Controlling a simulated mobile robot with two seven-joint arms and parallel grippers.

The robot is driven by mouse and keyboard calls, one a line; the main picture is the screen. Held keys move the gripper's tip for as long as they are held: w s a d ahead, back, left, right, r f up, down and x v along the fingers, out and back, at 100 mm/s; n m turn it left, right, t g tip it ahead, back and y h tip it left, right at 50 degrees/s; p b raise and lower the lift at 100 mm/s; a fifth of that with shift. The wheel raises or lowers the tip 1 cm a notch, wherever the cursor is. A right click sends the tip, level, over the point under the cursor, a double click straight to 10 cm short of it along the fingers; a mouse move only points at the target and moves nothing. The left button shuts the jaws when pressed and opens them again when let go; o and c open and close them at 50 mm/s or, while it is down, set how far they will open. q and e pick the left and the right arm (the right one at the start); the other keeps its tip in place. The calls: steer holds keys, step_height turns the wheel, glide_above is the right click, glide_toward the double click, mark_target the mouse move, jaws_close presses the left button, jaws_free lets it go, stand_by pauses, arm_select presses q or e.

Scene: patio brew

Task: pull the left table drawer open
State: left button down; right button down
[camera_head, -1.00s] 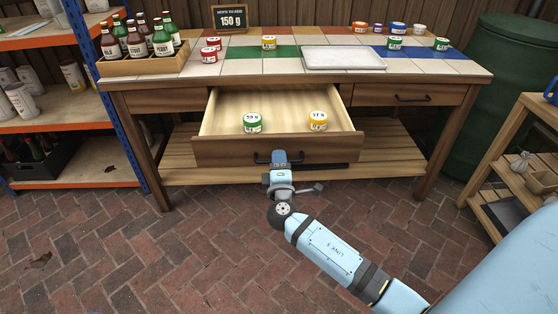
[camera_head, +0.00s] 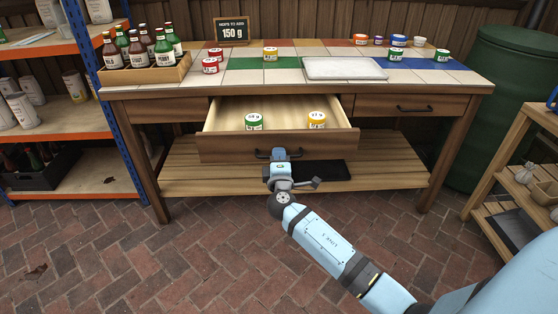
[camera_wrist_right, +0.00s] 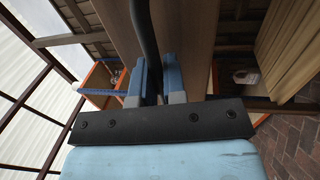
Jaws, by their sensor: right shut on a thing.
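The left table drawer (camera_head: 226,149) is pulled partway out of the wooden table. A green-labelled jar (camera_head: 253,122) and a yellow-labelled jar (camera_head: 317,120) stand inside it. My right gripper (camera_head: 279,156) is at the dark bar handle (camera_head: 262,154) on the drawer front. In the right wrist view the blue fingers of my right gripper (camera_wrist_right: 152,82) are shut on the dark handle (camera_wrist_right: 145,35). My left gripper is not in view.
Bottles in a wooden crate (camera_head: 146,78), several jars and a white tray (camera_head: 344,68) are on the tabletop. Another shut drawer (camera_head: 400,108) is to the right. A dark flat thing (camera_head: 320,170) lies on the lower shelf. Brick floor in front is open.

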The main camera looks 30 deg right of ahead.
steer(key=c, duration=1.2)
jaws_free()
